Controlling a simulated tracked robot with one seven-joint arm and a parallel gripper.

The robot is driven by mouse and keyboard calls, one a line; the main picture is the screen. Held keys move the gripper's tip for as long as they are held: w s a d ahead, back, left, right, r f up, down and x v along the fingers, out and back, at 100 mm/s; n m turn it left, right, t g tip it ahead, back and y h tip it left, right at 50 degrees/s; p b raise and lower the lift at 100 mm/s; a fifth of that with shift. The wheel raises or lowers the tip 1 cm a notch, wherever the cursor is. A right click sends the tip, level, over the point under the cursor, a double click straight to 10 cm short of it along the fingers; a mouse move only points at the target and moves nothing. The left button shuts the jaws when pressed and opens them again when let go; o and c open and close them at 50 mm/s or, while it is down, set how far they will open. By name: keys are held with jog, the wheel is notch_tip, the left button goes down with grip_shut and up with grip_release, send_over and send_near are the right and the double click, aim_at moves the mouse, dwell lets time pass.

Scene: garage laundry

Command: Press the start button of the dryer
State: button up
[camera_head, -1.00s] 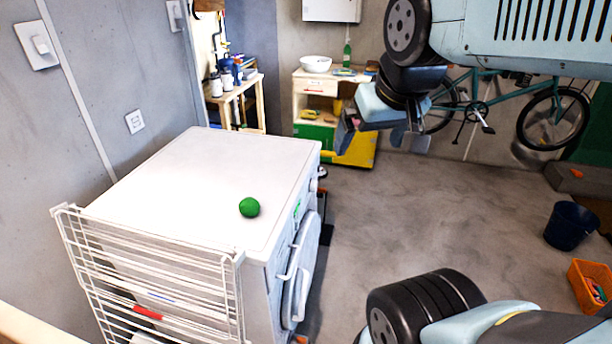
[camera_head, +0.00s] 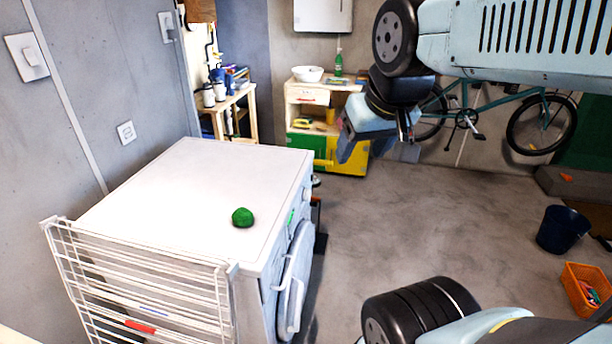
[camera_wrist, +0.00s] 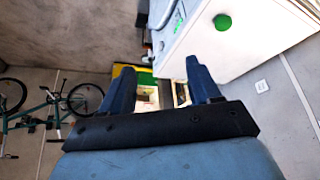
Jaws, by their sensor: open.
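The dryer (camera_head: 200,185) is a white front-loading machine at the left in the head view, with its round door (camera_head: 296,280) on the right-facing front. Small green markings (camera_head: 291,216) show on the front panel above the door. In the wrist view the dryer (camera_wrist: 240,45) fills the upper right, with a green display (camera_wrist: 178,22) at its edge. I cannot make out the start button. My gripper (camera_head: 378,150) is in the air to the right of the dryer, apart from it. In the wrist view my gripper (camera_wrist: 158,95) is open, with nothing between its two fingers.
A green ball (camera_head: 242,217) sits on the dryer top. A white drying rack (camera_head: 140,285) stands against the near side. Behind are a cabinet (camera_head: 308,97), a small wooden table (camera_head: 236,98) and a bicycle (camera_head: 470,115). A blue bucket (camera_head: 563,229) and orange crate (camera_head: 583,292) stand right. The middle floor is clear.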

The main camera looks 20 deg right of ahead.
grip_shut()
dwell(0.3)
dwell(0.8)
